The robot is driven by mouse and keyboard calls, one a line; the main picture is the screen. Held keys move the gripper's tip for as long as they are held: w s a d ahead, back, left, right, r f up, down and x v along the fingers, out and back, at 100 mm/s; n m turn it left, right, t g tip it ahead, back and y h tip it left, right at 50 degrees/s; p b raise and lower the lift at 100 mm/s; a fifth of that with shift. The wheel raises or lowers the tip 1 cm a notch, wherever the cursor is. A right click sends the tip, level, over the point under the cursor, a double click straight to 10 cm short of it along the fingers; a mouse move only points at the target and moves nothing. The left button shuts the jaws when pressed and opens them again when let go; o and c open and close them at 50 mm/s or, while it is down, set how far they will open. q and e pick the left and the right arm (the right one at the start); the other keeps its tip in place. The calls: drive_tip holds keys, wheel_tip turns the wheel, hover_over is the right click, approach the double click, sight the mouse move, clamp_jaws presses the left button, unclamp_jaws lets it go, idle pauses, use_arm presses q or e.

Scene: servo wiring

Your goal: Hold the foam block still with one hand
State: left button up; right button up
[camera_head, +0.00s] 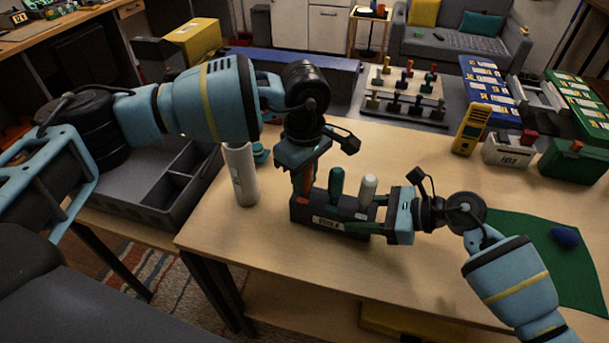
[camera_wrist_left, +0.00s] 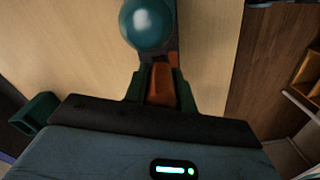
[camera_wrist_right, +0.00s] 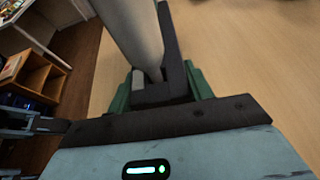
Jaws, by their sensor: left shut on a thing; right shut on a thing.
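The dark foam block (camera_head: 318,221), with a white label on its front, sits on the wooden table. A teal handle (camera_head: 336,185) and a white handle (camera_head: 368,188) stand upright in it. My right gripper (camera_head: 386,222) is shut on the block's right end; in the right wrist view the dark block (camera_wrist_right: 177,70) runs between the fingers, beside the white handle (camera_wrist_right: 135,35). My left gripper (camera_head: 303,183) is above the block's left end, shut on an orange handle (camera_wrist_left: 160,84). The orange handle's lower end is hard to make out.
A white bottle (camera_head: 242,174) stands left of the block. A yellow meter (camera_head: 471,128), a grey bin (camera_head: 507,149) and a green box (camera_head: 576,161) stand at the back right. A green mat (camera_head: 520,228) with a blue object (camera_head: 565,237) lies at right. The table behind the block is clear.

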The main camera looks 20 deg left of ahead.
use_arm(q)
drive_tip(key=shift+c, duration=1)
drive_tip(key=shift+r, duration=1.2)
use_arm(e)
drive_tip(key=shift+f, duration=0.1)
use_arm(q)
drive_tip(key=shift+r, duration=2.6)
use_arm(e)
drive_tip(key=o, duration=1.1)
